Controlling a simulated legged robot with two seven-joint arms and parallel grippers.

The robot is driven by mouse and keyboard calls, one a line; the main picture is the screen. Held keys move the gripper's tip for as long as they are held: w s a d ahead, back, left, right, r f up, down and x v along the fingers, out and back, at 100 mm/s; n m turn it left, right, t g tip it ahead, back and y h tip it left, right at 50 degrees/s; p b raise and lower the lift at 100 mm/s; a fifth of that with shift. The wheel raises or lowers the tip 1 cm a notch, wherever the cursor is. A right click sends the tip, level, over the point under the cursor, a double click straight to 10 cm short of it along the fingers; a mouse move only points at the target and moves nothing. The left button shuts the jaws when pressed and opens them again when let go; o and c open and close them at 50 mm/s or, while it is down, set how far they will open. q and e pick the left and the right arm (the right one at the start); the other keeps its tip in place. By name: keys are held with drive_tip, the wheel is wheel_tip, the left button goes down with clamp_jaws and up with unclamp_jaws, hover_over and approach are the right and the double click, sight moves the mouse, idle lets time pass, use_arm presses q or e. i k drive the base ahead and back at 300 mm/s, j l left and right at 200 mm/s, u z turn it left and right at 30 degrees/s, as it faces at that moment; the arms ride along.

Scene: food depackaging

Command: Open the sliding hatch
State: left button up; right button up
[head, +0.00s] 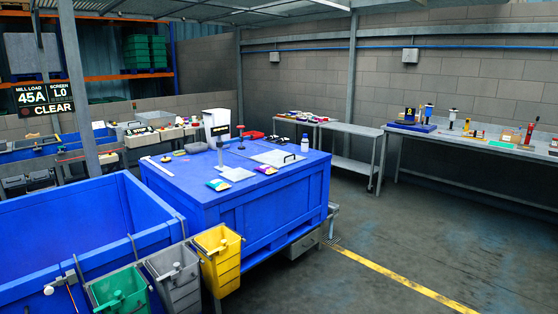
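A flat light-grey plate (272,158), which looks like the sliding hatch, lies on the top of a large blue box (250,211) in the middle of the head view. A dark bar handle (289,158) stands up near its right end. No dark gap shows beside the plate, and I cannot tell for sure whether it is open or shut. Neither of my grippers is in view.
On the box top are two coloured packets (217,185), a white bottle (304,143) and a white upright unit (216,125). Green, grey and yellow bins (219,258) hang in front, beside an open blue container (72,220). Floor at right is clear.

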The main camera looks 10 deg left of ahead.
sight(277, 158)
drive_tip(key=i+u, duration=0.2)
drive_tip(key=i, duration=1.5)
